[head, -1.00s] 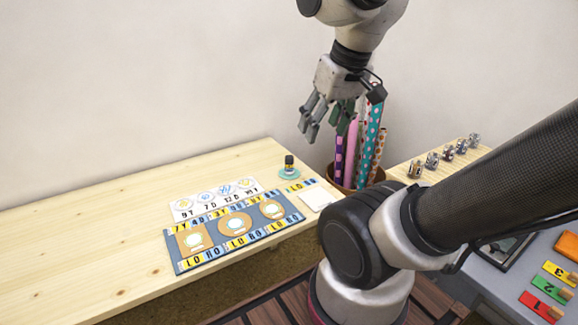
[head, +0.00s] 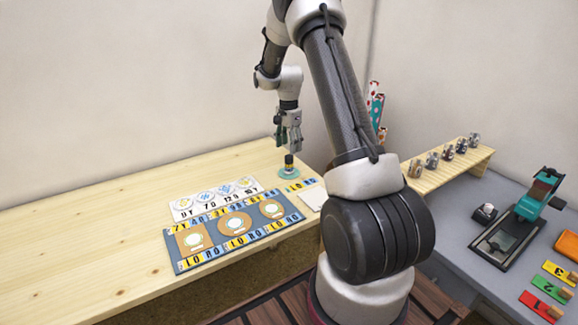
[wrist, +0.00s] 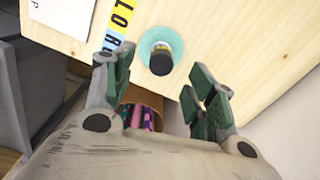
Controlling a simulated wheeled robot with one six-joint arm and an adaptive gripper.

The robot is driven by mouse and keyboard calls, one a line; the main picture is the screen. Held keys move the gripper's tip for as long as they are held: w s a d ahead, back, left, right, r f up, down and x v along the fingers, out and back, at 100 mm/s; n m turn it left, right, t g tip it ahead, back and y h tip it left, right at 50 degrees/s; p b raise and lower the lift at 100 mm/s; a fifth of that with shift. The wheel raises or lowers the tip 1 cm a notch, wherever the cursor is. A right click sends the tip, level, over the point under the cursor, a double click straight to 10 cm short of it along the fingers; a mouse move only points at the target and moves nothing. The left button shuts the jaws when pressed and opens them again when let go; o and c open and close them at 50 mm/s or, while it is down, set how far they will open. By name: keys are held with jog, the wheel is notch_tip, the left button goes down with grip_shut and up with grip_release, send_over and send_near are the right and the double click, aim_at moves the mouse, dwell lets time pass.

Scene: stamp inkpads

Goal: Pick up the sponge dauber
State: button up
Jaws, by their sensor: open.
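The sponge dauber (head: 289,161) is a small dark cylinder with a yellowish band, standing upright on a round teal dish (head: 288,173) near the table's right end. In the wrist view the dauber (wrist: 162,60) shows from above, with the teal dish (wrist: 147,40) around its base. My gripper (head: 288,146) hangs just above the dauber in the head view. Its green-padded fingers (wrist: 163,85) are spread apart and empty, with the dauber ahead of the gap between them. I cannot tell the exact height between fingertips and dauber.
A blue board with round pads (head: 214,262) and a white printed card (head: 180,216) lie left of the dish. A white square (head: 313,198) lies just in front. Wrapping-paper rolls (head: 375,112) stand beyond the table's right edge. The left of the wooden table (head: 80,235) is clear.

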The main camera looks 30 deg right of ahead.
aim_at(289, 164)
jog(key=f, duration=0.4)
jog(key=shift+w+d+f, duration=0.15)
jog(key=shift+w+d, duration=0.05)
jog(key=shift+d, duration=0.05)
notch_tip(289, 164, down, 5)
jog(key=shift+w+f, duration=0.1)
jog(key=c, duration=1.1)
